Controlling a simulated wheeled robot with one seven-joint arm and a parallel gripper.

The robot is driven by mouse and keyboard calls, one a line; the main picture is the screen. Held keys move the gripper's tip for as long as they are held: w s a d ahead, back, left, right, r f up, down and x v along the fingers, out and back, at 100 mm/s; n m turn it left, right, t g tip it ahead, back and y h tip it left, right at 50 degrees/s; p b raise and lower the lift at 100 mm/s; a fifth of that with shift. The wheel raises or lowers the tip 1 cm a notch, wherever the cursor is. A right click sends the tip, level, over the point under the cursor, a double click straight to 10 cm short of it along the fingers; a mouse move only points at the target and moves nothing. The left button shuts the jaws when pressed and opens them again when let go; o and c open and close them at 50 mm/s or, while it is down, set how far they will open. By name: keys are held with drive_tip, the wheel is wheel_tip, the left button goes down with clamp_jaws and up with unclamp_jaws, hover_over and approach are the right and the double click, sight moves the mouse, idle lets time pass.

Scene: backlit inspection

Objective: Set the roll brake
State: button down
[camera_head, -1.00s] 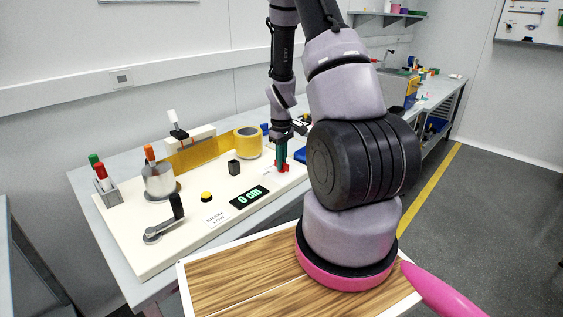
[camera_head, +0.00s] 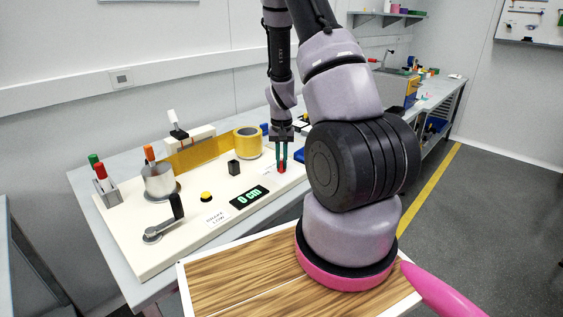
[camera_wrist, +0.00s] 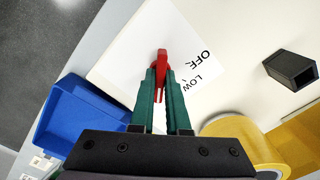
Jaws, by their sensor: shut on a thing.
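The roll brake's red lever (camera_wrist: 162,60) stands between my fingertips at the right end of the cream board. It also shows small and red in the head view (camera_head: 282,168). My gripper (camera_wrist: 161,78), with green fingers, points down at it and is shut on it; the gripper also shows in the head view (camera_head: 282,160). Beside the lever, the printed words OFF and LOW (camera_wrist: 203,70) are readable; other marks are hidden by my fingers. The yellow tape roll (camera_head: 248,141) sits on the board, with a yellow strip (camera_head: 190,152) running left to a metal drum (camera_head: 158,180).
A dark display (camera_head: 249,196) reads 0 cm. A card (camera_head: 215,219) appears to read BRAKE LOW. A crank (camera_head: 165,225), yellow button (camera_head: 206,197), black block (camera_head: 234,167) and marker holder (camera_head: 105,190) are to the left. A blue tray (camera_wrist: 85,115) lies beside the board.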

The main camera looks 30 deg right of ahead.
sight(282, 162)
drive_tip(key=shift+m, duration=1)
drive_tip(key=c, duration=0.9)
unclamp_jaws()
wheel_tip(282, 162, up, 11)
drive_tip(key=shift+f, duration=0.1)
